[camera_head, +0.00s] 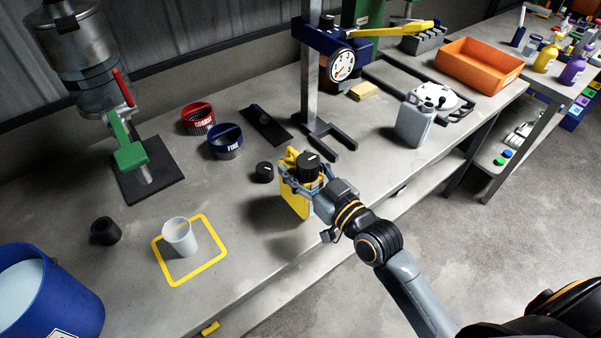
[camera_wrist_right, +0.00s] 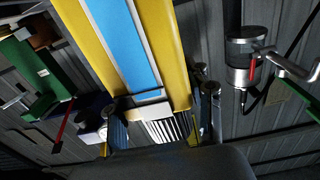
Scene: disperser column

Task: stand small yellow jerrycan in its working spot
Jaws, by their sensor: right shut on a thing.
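The small yellow jerrycan (camera_head: 293,199) has a black cap and stands about upright near the bench's front edge, right of centre in the head view. My right gripper (camera_head: 306,180) is shut on it from the right, partly hiding it. A dark shadow lies on the bench to its left; I cannot tell whether its base touches the bench. In the right wrist view the jerrycan (camera_wrist_right: 178,55) shows yellow with a blue label, between the fingers of my right gripper (camera_wrist_right: 160,120). A yellow outlined square (camera_head: 164,264) is on the bench to the left. My left gripper is not in view.
A white cup (camera_head: 179,237) stands inside the square. A black cap (camera_head: 264,172), a blue FINE sieve (camera_head: 225,143) and a red COARSE one (camera_head: 198,119) lie behind. A press post (camera_head: 311,75) and a grey jerrycan (camera_head: 413,125) stand right. A blue drum (camera_head: 50,300) is front left.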

